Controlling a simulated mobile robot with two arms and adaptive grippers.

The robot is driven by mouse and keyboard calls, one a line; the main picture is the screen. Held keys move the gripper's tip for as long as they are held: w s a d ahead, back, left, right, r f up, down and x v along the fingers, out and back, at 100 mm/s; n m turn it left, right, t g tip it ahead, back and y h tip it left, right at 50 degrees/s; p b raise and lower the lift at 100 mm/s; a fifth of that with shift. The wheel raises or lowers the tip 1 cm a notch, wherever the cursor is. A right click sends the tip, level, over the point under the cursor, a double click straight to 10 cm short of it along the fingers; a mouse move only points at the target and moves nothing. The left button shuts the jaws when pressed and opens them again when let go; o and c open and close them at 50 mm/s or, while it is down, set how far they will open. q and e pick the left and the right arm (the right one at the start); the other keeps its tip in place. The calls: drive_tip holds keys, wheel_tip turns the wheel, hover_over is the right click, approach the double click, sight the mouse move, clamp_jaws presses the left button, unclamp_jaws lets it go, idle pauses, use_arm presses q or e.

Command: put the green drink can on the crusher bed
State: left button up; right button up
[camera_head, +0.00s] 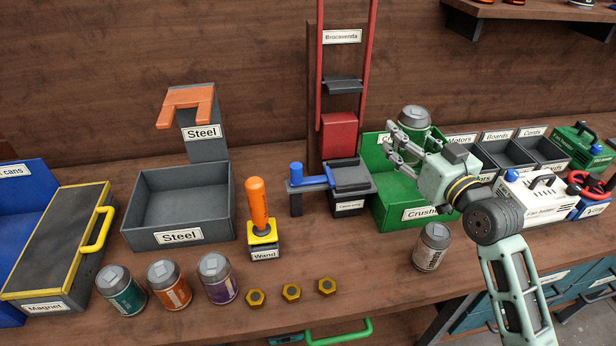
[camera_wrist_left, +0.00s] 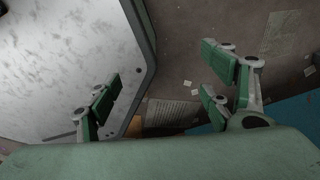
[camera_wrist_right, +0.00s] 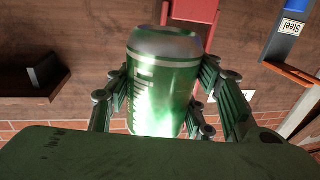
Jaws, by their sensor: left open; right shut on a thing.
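My right gripper (camera_head: 392,140) is shut on the green drink can (camera_wrist_right: 165,85) and holds it upright, with its grey top showing, over the green crusher bin (camera_head: 405,212). The can also shows in the head view (camera_head: 414,124), partly behind the fingers. The crusher, with a tall red frame and a red block (camera_head: 338,135), stands to the left of the can. Its low dark bed (camera_head: 350,180) lies in front, with a blue-handled lever (camera_head: 297,174) at its left side. No can lies on the bed. My left gripper (camera_wrist_left: 170,95) is open and empty, seen only in the left wrist view.
A teal can (camera_head: 121,291), an orange can (camera_head: 169,285), a purple can (camera_head: 218,279) and a grey can (camera_head: 432,247) stand in front. An orange-handled wand (camera_head: 257,205) stands left of the crusher, beside a grey Steel bin (camera_head: 182,239). Brass nuts (camera_head: 291,292) lie at the front edge.

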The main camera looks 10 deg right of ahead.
drive_tip(key=w+a+f, duration=0.2)
drive_tip(key=a, duration=0.1)
drive_tip(key=w+a+f+p, duration=0.1)
drive_tip(key=w+a+f, duration=0.1)
drive_tip(key=w+a, duration=0.1)
drive_tip(key=w+a+f, duration=0.2)
drive_tip(key=a, duration=0.2)
drive_tip(key=shift+w+f, duration=0.2)
drive_tip(key=shift+w, duration=0.1)
use_arm(q)
drive_tip(key=shift+w+d+r, duration=0.25)
drive_tip(key=shift+d+r, duration=0.25)
drive_tip(key=shift+r, duration=0.05)
use_arm(e)
drive_tip(key=shift+f, duration=2.1)
drive_tip(key=shift+f, duration=0.2)
drive_tip(key=o, duration=0.8)
use_arm(q)
drive_tip(key=shift+s+f, duration=0.1)
drive_tip(key=shift+f, duration=0.05)
use_arm(e)
drive_tip(key=shift+r, duration=0.1)
